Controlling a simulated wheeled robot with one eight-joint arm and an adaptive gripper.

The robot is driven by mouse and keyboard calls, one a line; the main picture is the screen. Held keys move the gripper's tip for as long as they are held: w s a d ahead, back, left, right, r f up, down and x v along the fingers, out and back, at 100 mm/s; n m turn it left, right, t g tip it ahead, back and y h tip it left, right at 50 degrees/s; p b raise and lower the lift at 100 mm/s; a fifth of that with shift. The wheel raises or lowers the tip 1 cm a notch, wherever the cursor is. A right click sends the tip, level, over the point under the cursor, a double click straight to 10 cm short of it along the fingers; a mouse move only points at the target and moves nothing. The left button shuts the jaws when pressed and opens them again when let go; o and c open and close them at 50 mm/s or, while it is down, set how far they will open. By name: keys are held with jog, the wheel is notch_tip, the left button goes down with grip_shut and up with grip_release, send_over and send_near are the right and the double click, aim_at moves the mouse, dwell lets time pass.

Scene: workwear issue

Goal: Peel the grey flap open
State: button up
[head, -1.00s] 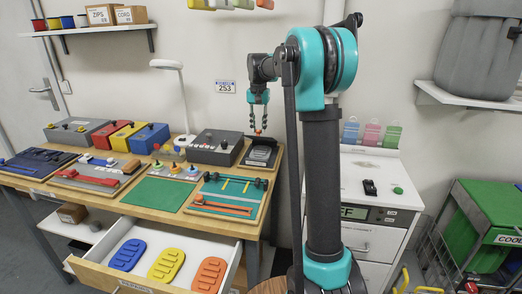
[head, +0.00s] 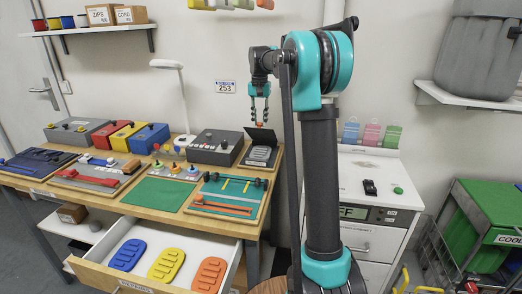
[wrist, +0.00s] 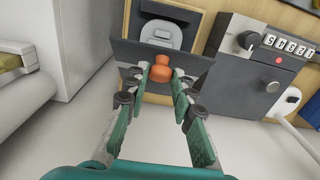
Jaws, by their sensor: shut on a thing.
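The grey flap (head: 262,137) is a dark panel hinged on a small board at the back right of the bench. It stands raised at a steep tilt, and a pale grey ridged pad (head: 260,154) shows in front of it. In the wrist view the flap (wrist: 131,53) spans behind my fingers, with the pad (wrist: 162,33) beyond it. My gripper (head: 260,122) is at the flap's top edge. In the wrist view my gripper (wrist: 161,73) is shut on the orange knob (wrist: 160,67) at the flap's edge. The fingers partly cover the flap.
A grey box with dials (head: 215,147) stands close left of the flap; in the wrist view this box (wrist: 262,52) is at the right. A white lamp (head: 182,100) stands farther left. A white cabinet (head: 372,165) is right of the bench. An open drawer (head: 130,283) juts out in front.

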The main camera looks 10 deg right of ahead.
aim_at(261, 133)
jog(key=shift+w+d+r, duration=0.25)
jog(key=shift+w+r, duration=0.2)
jog(key=shift+w, duration=0.15)
jog(key=shift+w+d+r, duration=0.2)
jog(key=shift+w+r, duration=0.2)
jog(key=shift+w, duration=0.15)
jog(key=o, duration=0.9)
jog(key=shift+o, duration=0.2)
jog(key=shift+r, duration=0.1)
notch_tip(261, 133, up, 9)
jog(key=s, duration=0.2)
jog(key=shift+a, duration=0.4)
